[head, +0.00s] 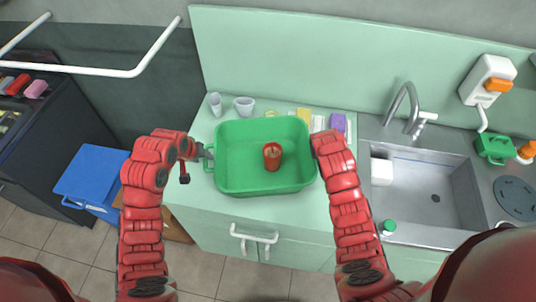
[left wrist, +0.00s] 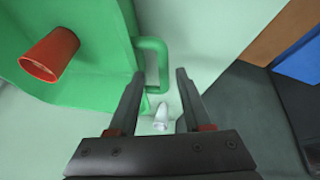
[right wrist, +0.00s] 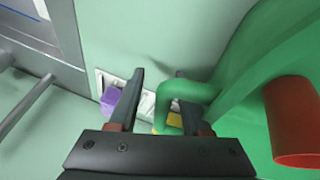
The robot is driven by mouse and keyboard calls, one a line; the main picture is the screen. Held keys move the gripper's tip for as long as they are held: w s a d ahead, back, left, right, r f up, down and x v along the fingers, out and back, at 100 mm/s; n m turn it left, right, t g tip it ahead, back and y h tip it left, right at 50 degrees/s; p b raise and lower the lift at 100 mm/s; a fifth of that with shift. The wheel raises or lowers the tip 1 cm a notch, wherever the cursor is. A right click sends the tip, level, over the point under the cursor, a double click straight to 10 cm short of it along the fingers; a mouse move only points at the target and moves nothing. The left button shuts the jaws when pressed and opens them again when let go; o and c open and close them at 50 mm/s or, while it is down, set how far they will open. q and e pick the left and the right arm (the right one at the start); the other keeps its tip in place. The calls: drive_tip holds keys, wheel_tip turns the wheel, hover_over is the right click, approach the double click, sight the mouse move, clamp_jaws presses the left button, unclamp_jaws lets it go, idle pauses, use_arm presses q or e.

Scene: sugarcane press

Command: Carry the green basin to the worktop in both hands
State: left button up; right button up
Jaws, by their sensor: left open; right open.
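The green basin (head: 232,178) rests upright on the pale green worktop (head: 305,222). A red cup (head: 272,156) stands inside it; the cup also shows in the left wrist view (left wrist: 48,54) and the right wrist view (right wrist: 294,122). My left gripper (left wrist: 160,72) is open, with the basin's left handle (left wrist: 163,60) between its fingers. My right gripper (right wrist: 160,73) is open, with part of the right handle (right wrist: 163,102) between its fingers. In the head view my right forearm hides the right gripper and handle.
Cups, a yellow item and a purple item (head: 338,122) line the back of the worktop. The sink (head: 425,195) and tap (head: 404,103) are to the right. A blue crate (head: 90,175) is at the left. Cupboard handles (head: 254,237) project at the front.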

use_arm(q)
drive_tip(key=shift+a+r, duration=0.1)
use_arm(e)
drive_tip(key=v, duration=1)
drive_tip(key=shift+w+d+r, duration=0.1)
drive_tip(key=shift+r, duration=0.1)
drive_tip(key=shift+s+a+r, duration=0.25)
drive_tip(key=shift+s+r, duration=0.25)
drive_tip(key=shift+r, duration=0.2)
use_arm(q)
drive_tip(key=d+p+v, duration=0.1)
drive_tip(key=p+v, duration=0.4)
drive_tip(key=v, duration=0.2)
drive_tip(key=shift+a+r+p, duration=0.25)
drive_tip(key=shift+a+p, duration=0.1)
drive_tip(key=shift+a, duration=0.05)
use_arm(e)
drive_tip(key=shift+r, duration=2.85)
use_arm(q)
drive_tip(key=shift+s, duration=0.15)
wheel_tip(320, 180, up, 6)
drive_tip(key=p, duration=0.3)
drive_tip(key=shift+p, duration=0.3)
use_arm(e)
wheel_tip(320, 180, up, 4)
drive_tip(key=shift+f, duration=0.2)
